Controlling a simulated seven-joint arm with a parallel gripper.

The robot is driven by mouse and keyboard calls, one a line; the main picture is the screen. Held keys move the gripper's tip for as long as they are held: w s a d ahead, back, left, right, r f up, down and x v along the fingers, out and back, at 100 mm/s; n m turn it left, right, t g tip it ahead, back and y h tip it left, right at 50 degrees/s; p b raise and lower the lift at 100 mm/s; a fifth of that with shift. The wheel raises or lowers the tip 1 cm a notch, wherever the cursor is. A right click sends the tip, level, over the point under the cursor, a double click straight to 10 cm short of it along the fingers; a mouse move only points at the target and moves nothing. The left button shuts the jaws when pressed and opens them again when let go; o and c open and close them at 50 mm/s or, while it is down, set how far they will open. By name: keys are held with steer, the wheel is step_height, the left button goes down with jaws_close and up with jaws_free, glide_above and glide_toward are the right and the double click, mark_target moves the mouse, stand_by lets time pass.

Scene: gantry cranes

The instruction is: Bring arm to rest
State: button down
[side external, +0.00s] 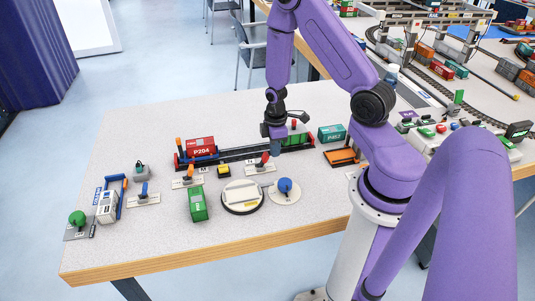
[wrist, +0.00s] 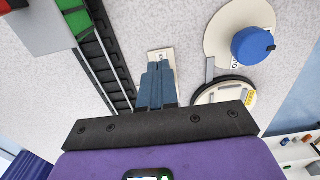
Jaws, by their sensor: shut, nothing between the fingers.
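My purple arm reaches over the grey table (side external: 300,222). My gripper (side external: 276,150) points down just in front of the black rail track (side external: 243,154). In the wrist view my gripper (wrist: 157,85) has its blue fingers together, with nothing held. Beneath the fingertips is a pale plate (wrist: 161,56), partly hidden by them. In the side view a plate with a red-handled lever (side external: 262,162) lies close to the gripper, apart from it as far as I can tell.
A red container (side external: 200,147) and a green one (side external: 297,132) stand along the track. A round turntable (side external: 243,196), a blue knob (side external: 285,187), a standing green container (side external: 197,203) and a teal container (side external: 332,133) surround it.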

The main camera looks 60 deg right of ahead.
mark_target(264, 156)
steer(key=shift+f, duration=0.35)
steer(key=shift+w+a, duration=0.1)
stand_by(0.3)
steer(key=shift+w+a, duration=1.2)
steer(key=shift+w, duration=0.05)
steer(key=shift+s+d, duration=0.45)
steer(key=shift+s, duration=0.05)
steer(key=shift+r, duration=3.5)
